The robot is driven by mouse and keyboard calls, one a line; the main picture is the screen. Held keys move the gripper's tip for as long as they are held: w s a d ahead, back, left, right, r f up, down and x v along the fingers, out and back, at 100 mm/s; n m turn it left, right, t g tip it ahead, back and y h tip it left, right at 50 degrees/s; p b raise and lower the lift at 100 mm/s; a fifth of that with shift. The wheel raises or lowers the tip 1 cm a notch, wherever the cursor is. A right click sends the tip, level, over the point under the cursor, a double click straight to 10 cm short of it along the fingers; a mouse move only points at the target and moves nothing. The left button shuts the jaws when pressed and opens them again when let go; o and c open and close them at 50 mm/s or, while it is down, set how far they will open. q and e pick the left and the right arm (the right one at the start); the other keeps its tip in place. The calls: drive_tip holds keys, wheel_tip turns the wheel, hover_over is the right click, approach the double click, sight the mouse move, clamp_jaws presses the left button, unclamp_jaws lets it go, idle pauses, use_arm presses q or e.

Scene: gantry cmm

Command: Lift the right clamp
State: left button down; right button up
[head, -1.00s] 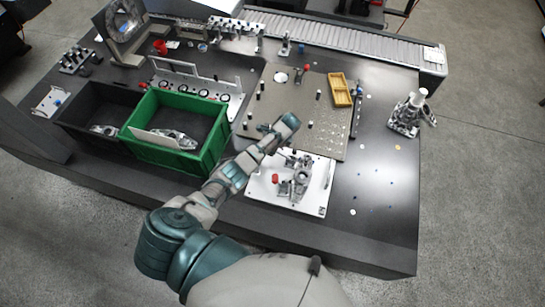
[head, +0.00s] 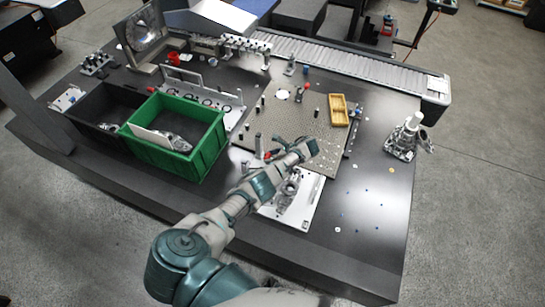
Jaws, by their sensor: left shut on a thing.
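The white fixture plate (head: 309,207) lies near the front edge of the table, with a grey metal part (head: 290,190) on it. My left arm reaches across the plate's left side and covers part of it. My left gripper (head: 304,150) is at the plate's far edge, low over the work area. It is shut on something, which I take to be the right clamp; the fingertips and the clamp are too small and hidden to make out. A small red piece (head: 267,155) shows just left of the wrist. My right gripper is not in view.
A green bin (head: 208,158) and a black bin (head: 80,120) stand to the left. A perforated plate (head: 285,115) with short posts and a yellow tray (head: 338,109) lies behind. A metal stand (head: 404,140) is at the right. The front right table is mostly clear.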

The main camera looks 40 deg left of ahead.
use_arm(q)
drive_tip(key=shift+w+d, duration=0.15)
drive_tip(key=shift+d, duration=0.05)
drive_tip(key=d, duration=0.2)
drive_tip(key=d+r, duration=0.1)
drive_tip(key=shift+w+d, duration=0.25)
drive_tip(key=shift+w, duration=0.05)
drive_tip(key=shift+s+a+f, duration=0.1)
drive_tip(key=shift+s+a, duration=0.1)
drive_tip(key=shift+a, duration=0.4)
drive_tip(key=shift+w+d, duration=0.1)
drive_tip(key=shift+d, duration=0.2)
drive_tip(key=c, duration=0.6)
unclamp_jaws()
drive_tip(key=shift+a+f, duration=0.1)
drive_tip(key=shift+a, duration=0.05)
drive_tip(key=shift+w+a, duration=0.1)
drive_tip(key=shift+a, duration=0.05)
drive_tip(key=v, duration=1.2)
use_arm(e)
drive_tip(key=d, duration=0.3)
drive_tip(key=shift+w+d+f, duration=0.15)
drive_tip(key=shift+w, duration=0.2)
use_arm(q)
drive_tip(key=shift+f, duration=0.25)
